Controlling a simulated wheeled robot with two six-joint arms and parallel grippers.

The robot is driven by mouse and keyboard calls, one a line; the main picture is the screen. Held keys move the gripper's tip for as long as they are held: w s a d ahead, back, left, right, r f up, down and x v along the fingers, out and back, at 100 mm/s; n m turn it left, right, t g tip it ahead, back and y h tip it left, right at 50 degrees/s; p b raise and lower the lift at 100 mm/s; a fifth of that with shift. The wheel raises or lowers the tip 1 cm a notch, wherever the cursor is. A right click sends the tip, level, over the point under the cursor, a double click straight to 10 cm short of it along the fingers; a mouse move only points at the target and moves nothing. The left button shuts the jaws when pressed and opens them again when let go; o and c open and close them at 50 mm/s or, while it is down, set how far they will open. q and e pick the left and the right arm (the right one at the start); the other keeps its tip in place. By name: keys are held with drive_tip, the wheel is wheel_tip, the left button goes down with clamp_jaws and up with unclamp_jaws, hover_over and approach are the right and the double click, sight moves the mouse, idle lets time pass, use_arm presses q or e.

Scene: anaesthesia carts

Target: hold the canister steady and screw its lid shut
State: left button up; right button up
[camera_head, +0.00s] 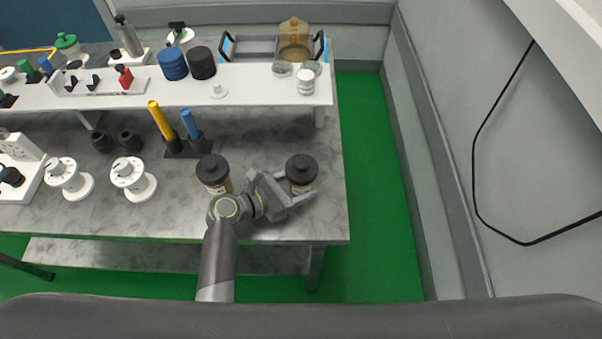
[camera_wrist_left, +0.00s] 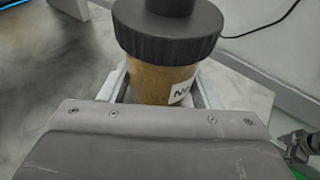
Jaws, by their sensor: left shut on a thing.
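An amber canister (camera_head: 300,188) with a white label stands on the grey marble worktop at its right end. A black ribbed lid (camera_head: 301,167) with a raised centre sits on top of it. In the left wrist view the lid (camera_wrist_left: 168,38) is above the amber body (camera_wrist_left: 158,84), and its label is partly cut off. I cannot tell how tightly the lid sits. My left gripper (camera_head: 299,187) is shut on the canister body below the lid, one finger on each side.
A similar black-lidded canister (camera_head: 214,172) stands just left, close to my left wrist. White dial-topped units (camera_head: 131,178) and a black stand (camera_head: 187,148) with yellow and blue handles are further left. A raised white shelf (camera_head: 262,94) runs behind. Bare worktop (camera_head: 328,215) lies at right.

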use_arm(q)
drive_tip(key=o, duration=0.8)
drive_tip(key=shift+o, duration=0.2)
